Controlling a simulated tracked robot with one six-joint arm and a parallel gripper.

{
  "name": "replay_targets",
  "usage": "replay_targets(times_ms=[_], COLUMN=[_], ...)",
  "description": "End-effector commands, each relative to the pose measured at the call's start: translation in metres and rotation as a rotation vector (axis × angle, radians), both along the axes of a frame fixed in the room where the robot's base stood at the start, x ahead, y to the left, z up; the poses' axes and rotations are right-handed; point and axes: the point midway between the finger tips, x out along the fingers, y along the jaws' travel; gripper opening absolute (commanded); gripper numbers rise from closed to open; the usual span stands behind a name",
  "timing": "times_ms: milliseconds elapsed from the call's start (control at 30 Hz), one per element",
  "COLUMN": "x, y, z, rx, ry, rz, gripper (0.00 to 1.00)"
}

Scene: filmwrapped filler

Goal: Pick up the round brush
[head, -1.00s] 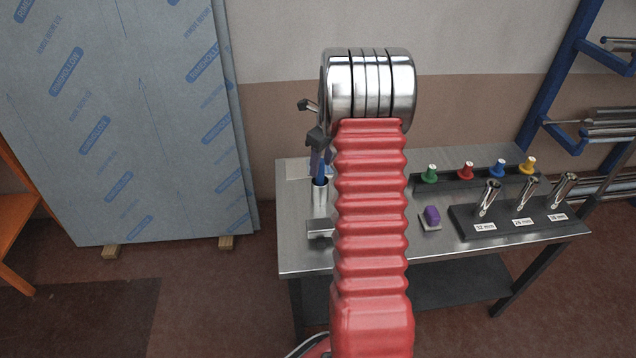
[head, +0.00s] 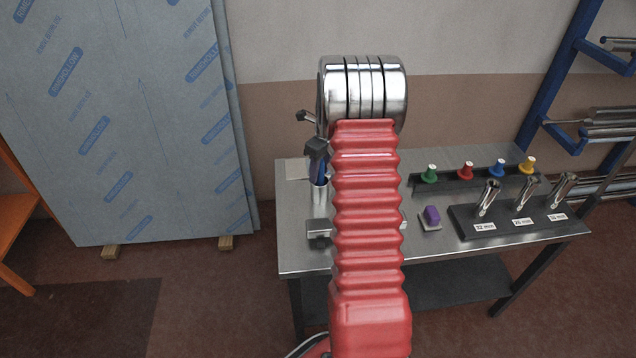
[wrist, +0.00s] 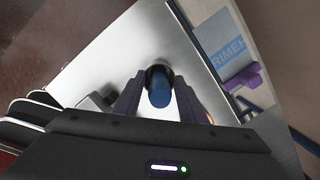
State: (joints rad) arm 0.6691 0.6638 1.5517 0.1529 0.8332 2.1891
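The round brush shows its blue handle (head: 318,172), standing upright in a metal cup (head: 319,198) at the left end of the steel table. In the wrist view the handle end (wrist: 159,90) is seen from above as a dark blue cylinder; the bristles are not visible. My gripper (wrist: 158,88) has its two purple fingers apart, one on each side of the handle, and looks open. In the head view the gripper is small and partly hidden beside my red arm, just above the handle.
A purple block (head: 432,215) sits on a small plate. Coloured knobs (head: 466,170) stand in a dark rack at the back. A dark stand with metal tubes (head: 523,195) is at the right. A film-wrapped panel (head: 120,120) leans left of the table.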

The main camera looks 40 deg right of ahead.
Motion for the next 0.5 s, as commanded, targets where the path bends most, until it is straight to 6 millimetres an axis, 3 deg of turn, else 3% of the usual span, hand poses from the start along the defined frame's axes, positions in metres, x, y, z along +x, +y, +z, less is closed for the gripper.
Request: replay_targets(times_ms=[500], x=[0.0002], y=[0.0001], z=[0.0001], rx=[0.000], ry=[0.000], rz=[0.000], gripper=[0.00])
